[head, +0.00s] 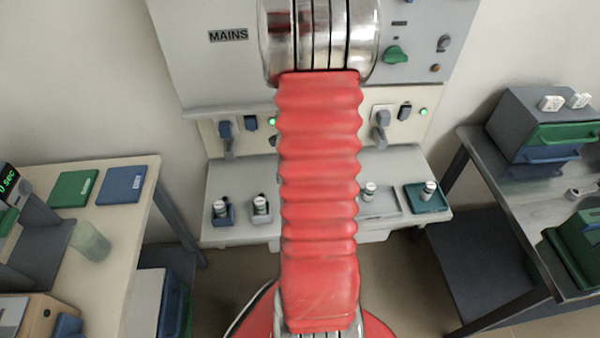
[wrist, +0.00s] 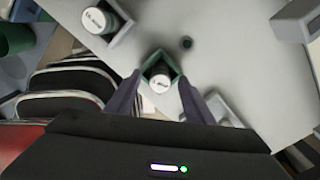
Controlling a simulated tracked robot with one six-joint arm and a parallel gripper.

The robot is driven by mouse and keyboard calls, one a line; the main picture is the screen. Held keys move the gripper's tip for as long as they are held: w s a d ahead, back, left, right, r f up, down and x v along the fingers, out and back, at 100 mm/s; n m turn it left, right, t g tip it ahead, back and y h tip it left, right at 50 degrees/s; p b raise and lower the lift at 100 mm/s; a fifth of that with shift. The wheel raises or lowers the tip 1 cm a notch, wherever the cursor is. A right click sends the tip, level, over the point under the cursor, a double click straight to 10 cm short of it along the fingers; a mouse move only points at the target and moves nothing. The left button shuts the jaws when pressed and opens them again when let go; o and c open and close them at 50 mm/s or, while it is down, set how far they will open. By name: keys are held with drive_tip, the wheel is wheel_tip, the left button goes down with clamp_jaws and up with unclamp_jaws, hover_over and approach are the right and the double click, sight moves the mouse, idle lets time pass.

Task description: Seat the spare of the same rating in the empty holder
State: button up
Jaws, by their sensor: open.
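In the wrist view my gripper (wrist: 160,84) is open, its two dark fingers on either side of a white-capped fuse (wrist: 160,83) in a green-edged holder. I cannot tell whether the fingers touch it. Another fuse (head: 370,189) is at the grey tray and one (head: 429,188) on the teal tray (head: 416,204). My arm hides the shelf's middle; no holder shows clearly empty.
The pale shelf (head: 240,174) runs below the MAINS panel (head: 200,60), with plugs (head: 226,138) and green lights above it. A left bench (head: 130,215) carries green and blue pads. A right table (head: 490,160) carries a drawer box (head: 510,125).

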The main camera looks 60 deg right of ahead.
wheel_tip(320, 180, up, 12)
idle(0.6)
idle(1.0)
drive_tip(key=w+a+r+m+t, duration=0.1)
drive_tip(key=a+r+m, duration=0.4)
drive_tip(key=a+m, duration=0.5)
drive_tip(key=w+a+r+m+t, duration=0.1)
drive_tip(key=a+r+m+t, duration=0.1)
drive_tip(key=a+r+m, duration=0.4)
drive_tip(key=a+r+m+t, duration=0.2)
drive_tip(key=a+r+m, duration=0.4)
drive_tip(key=a+m, duration=0.9)
drive_tip(key=m, duration=0.2)
drive_tip(key=shift+w+a+r+m+t, duration=0.15)
drive_tip(key=shift+w+a+m+t, duration=0.15)
drive_tip(key=shift+w+m, duration=0.1)
